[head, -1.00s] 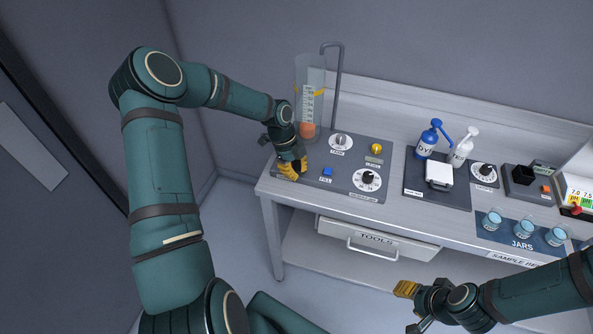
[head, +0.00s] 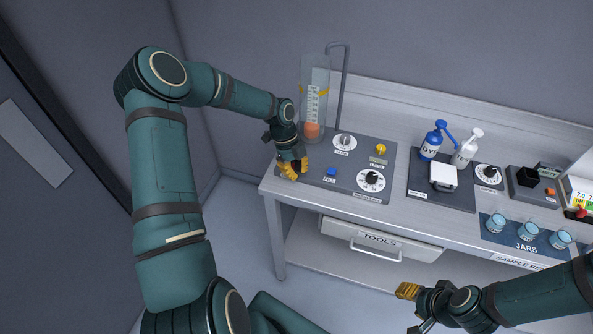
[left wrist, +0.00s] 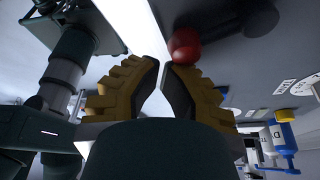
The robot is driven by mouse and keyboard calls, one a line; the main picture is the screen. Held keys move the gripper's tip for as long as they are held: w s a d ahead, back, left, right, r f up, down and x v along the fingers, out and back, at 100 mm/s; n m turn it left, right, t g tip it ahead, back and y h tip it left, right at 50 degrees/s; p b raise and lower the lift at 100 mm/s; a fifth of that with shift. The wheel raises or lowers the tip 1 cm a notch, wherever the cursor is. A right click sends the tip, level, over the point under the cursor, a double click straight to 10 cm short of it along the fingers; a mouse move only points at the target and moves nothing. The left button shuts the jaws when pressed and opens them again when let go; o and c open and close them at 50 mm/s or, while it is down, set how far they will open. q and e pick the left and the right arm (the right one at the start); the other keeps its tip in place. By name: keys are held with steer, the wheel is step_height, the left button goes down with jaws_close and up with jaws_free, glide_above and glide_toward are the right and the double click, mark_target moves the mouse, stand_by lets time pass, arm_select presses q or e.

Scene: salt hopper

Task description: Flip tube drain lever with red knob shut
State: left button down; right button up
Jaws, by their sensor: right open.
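The red knob (left wrist: 184,46) of the drain lever shows in the left wrist view, just beyond the fingertips and beside the right-hand finger. I cannot tell whether they touch. In the head view the knob and lever are hidden behind my left gripper (head: 293,172), which is low over the left end of the control panel (head: 347,189). The left gripper's fingertips (left wrist: 161,65) nearly meet, with nothing seen between them. The clear tube (head: 314,105) with orange at its bottom stands upright behind it. My right gripper (head: 408,310) is open and empty in front of the bench.
The panel carries a blue fill button (head: 331,172), a tare dial (head: 344,142), a yellow knob (head: 381,149) and a black dial (head: 371,181). Blue (head: 432,143) and white (head: 466,150) pump bottles and several jars (head: 528,230) stand to the right.

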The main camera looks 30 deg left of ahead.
arm_select(q)
steer(key=shift+w, duration=0.15)
steer(key=shift+w+a, duration=0.35)
steer(key=shift+w, duration=0.25)
arm_select(e)
steer(key=shift+f, duration=0.2)
